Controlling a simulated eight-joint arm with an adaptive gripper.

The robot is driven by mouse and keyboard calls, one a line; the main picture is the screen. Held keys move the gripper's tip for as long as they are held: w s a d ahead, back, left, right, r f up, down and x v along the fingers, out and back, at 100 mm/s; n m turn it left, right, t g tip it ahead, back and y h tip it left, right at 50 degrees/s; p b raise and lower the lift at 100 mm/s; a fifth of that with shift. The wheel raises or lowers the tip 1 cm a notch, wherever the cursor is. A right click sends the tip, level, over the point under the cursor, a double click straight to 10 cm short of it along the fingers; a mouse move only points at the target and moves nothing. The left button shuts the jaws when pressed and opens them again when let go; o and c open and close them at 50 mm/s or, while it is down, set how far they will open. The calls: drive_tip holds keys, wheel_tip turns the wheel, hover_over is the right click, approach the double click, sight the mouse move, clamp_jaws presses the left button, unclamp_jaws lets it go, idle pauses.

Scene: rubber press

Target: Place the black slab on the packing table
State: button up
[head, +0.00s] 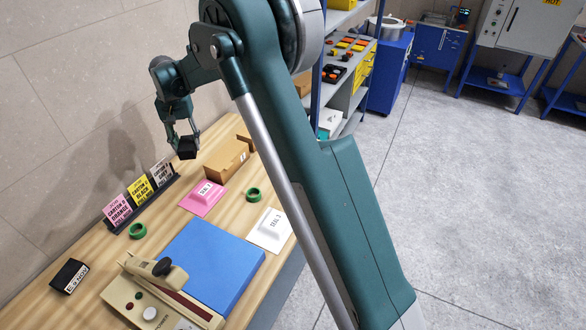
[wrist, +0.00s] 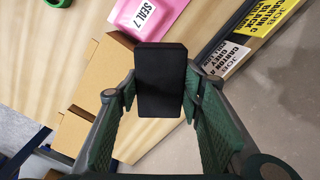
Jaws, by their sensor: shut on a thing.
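My gripper (head: 183,137) is shut on the black slab (head: 187,148) and holds it in the air above the far end of the wooden packing table (head: 100,273). In the wrist view the black slab (wrist: 160,80) is upright between the two green fingers of my gripper (wrist: 160,92). The slab appears apart from the table and the carton.
A pink SEAL 7 packet (head: 203,197), a white packet (head: 270,230), green tape rolls (head: 254,195), a blue mat (head: 208,265), a sealer (head: 150,295) and a black labelled box (head: 69,276) lie on the table. Job cards (head: 140,190) stand along the wall.

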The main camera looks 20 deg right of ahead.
drive_tip(key=w+d+m, duration=0.3)
drive_tip(key=d+m, duration=0.4)
drive_tip(key=d, duration=3.6)
wheel_tip(320, 180, down, 5)
drive_tip(key=shift+d, duration=0.15)
drive_tip(key=shift+f, duration=0.1)
drive_tip(key=shift+f, duration=3.05)
drive_tip(key=shift+f, duration=0.1)
drive_tip(key=shift+f, duration=1.75)
drive_tip(key=shift+f, duration=0.15)
